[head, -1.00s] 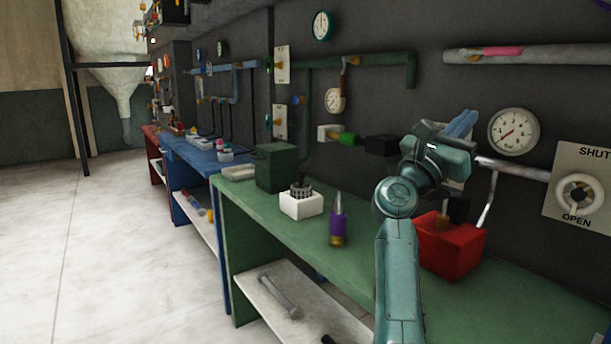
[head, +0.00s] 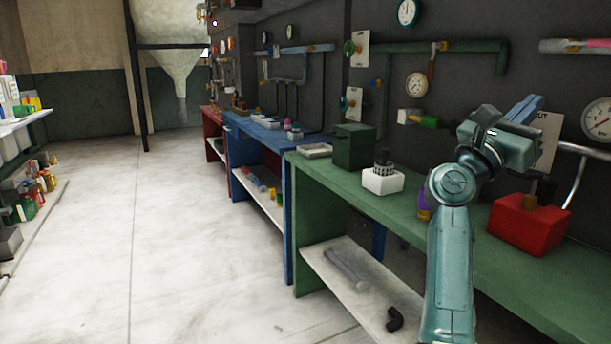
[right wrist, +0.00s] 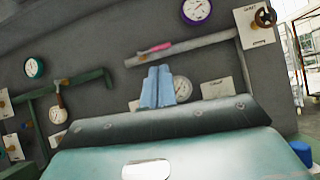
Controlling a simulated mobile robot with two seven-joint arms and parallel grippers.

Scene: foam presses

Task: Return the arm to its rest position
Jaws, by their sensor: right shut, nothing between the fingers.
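My right gripper (head: 524,108) is raised above the green bench (head: 440,228), in front of the dark wall. Its blue fingers are together with nothing between them. In the right wrist view the two fingers (right wrist: 158,86) point up, side by side, towards the wall. My right arm rises from the bottom of the head view and hides part of the bench. My left gripper is in neither view.
A red box (head: 530,224) stands right of my arm. A purple bottle (head: 424,202) is partly hidden behind the arm. A white block (head: 383,181) and a green box (head: 354,146) stand farther back. Gauges and pipes line the wall. The floor (head: 180,240) at left is clear.

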